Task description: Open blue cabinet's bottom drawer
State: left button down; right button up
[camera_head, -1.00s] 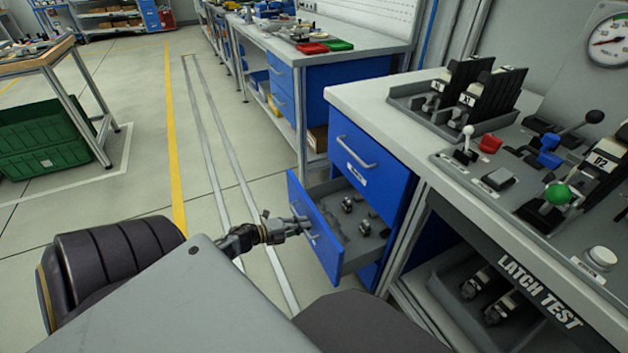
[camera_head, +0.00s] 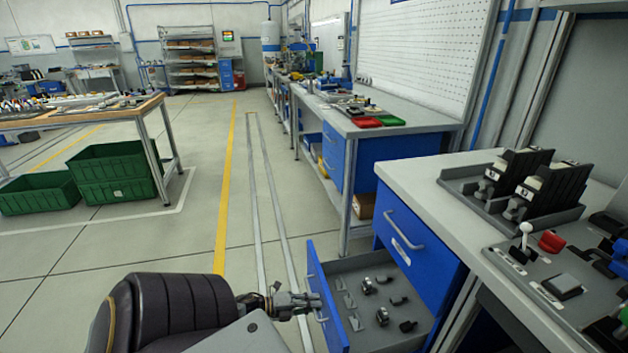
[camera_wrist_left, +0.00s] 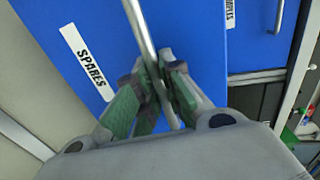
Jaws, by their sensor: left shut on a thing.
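The blue cabinet (camera_head: 436,243) stands under the grey worktop at the right. Its upper drawer, with a metal handle (camera_head: 404,232), is shut. Its bottom drawer (camera_head: 327,300) is pulled well out, and several small metal and dark parts lie on its grey floor. My left gripper (camera_head: 308,302) is at the drawer's front. In the left wrist view, its green-padded fingers (camera_wrist_left: 152,95) are shut around the bar handle (camera_wrist_left: 143,35), beside a label reading SPARES (camera_wrist_left: 86,62). My right gripper is not in view.
The worktop (camera_head: 420,172) carries black latch units (camera_head: 520,185) and a control panel. Another bench (camera_head: 370,125) stands behind. Green crates (camera_head: 110,170) sit under a wooden table at the left. The floor left of the drawer is open.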

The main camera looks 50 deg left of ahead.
pick_arm(q)
jog(key=c, duration=1.5)
grip_release()
jog(key=shift+s, duration=0.1)
jog(key=shift+v, duration=5.9)
jog(key=shift+f, duration=0.1)
